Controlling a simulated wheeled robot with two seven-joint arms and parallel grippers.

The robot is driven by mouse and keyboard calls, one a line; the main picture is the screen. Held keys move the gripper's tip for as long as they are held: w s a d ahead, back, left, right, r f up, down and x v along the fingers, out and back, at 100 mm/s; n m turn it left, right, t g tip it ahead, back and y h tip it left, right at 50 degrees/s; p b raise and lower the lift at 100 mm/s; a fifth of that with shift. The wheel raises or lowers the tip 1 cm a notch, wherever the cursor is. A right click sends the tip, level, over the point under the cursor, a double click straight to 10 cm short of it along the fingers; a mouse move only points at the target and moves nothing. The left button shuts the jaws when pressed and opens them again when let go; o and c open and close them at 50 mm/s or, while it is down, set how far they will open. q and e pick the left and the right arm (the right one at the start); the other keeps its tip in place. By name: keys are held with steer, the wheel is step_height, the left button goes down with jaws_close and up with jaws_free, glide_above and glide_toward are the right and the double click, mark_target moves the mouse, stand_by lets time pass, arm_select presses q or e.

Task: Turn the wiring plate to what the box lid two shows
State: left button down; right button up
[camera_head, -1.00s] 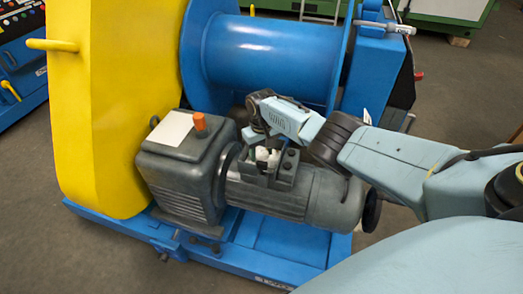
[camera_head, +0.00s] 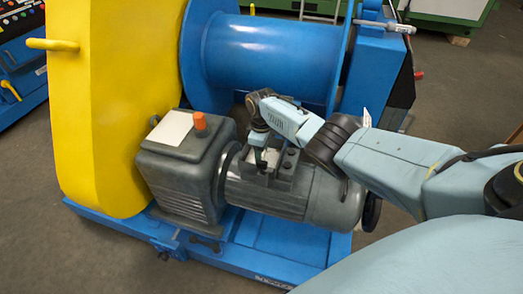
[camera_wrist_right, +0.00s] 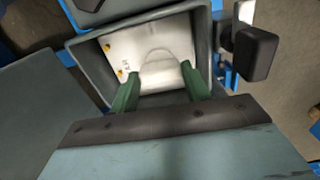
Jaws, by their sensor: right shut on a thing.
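The motor (camera_head: 290,195) carries an open terminal box (camera_head: 284,170) on its top. In the right wrist view, the wiring plate (camera_wrist_right: 145,55) is a pale metal plate inside the grey box, with two orange dots and a dark mark at its left. My right gripper (camera_wrist_right: 160,88) reaches into the box, its green fingers on either side of a raised pale part of the plate, shut on it. In the head view, this gripper (camera_head: 260,160) points down into the box. I cannot make out box lid two or its marking. My left gripper is not in view.
A gearbox (camera_head: 185,165) with a pale plate (camera_head: 171,129) and an orange cap (camera_head: 200,122) stands left of the motor. The blue drum (camera_head: 262,50) and yellow guard (camera_head: 115,100) rise behind and left. A dark block (camera_wrist_right: 255,55) stands beside the box.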

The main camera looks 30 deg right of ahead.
stand_by(0.6)
steer(key=o, duration=1)
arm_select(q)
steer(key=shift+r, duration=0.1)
arm_select(e)
steer(key=shift+r, duration=0.1)
steer(key=shift+r, duration=0.15)
step_height(320, 180, up, 6)
steer(key=p, duration=0.4)
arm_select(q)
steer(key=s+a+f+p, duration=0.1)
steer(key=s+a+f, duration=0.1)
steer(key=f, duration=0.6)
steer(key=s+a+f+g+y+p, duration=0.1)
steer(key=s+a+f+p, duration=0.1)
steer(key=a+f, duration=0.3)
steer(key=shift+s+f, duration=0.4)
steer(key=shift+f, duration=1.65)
arm_select(e)
step_height(320, 180, up, 7)
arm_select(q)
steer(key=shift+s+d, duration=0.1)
arm_select(e)
steer(key=shift+s, duration=0.1)
